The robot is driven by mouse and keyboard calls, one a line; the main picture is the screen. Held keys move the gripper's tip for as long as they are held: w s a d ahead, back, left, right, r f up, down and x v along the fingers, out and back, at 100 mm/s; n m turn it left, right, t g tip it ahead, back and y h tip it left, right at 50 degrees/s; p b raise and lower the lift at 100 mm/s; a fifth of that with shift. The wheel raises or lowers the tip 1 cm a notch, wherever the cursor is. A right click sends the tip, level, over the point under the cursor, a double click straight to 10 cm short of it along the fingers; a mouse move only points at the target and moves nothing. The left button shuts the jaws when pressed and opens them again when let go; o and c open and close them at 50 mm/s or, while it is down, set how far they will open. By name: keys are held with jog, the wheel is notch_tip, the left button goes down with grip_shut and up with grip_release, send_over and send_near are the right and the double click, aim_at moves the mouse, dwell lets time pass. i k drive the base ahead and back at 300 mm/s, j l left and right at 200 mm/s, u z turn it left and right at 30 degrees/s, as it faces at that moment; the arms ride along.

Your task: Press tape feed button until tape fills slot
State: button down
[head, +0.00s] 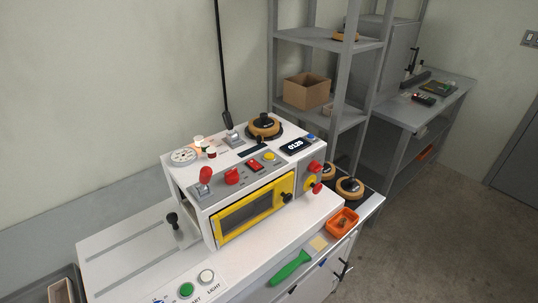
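The white box former machine (207,220) stands on a white bench, with a yellow-framed window (252,208) on its front. A tan tape roll (264,125) sits on its top at the back. A display (294,146) reads 0120, with a blue button (311,138) beside it. A yellow button (269,157), a red switch (252,165) and a red knob (232,177) sit on the sloped panel. I cannot read which one is the tape feed button. A dark strip in front of the roll may be the slot; tape in it cannot be made out. My gripper is not in view.
Red knobs (314,167) stick out at the machine's right end. A green-handled tool (290,268) and an orange tray (342,221) lie on the bench front. Spare tape rolls (349,188) lie at right. A grey shelf (327,38) holds a cardboard box (307,91). Floor at right is clear.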

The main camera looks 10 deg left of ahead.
aim_at(268, 156)
jog(key=u, duration=1.65)
jog(key=i+l, duration=0.1)
jog(key=l, duration=0.2)
jog(key=i+l, duration=0.1)
jog(key=l, duration=0.2)
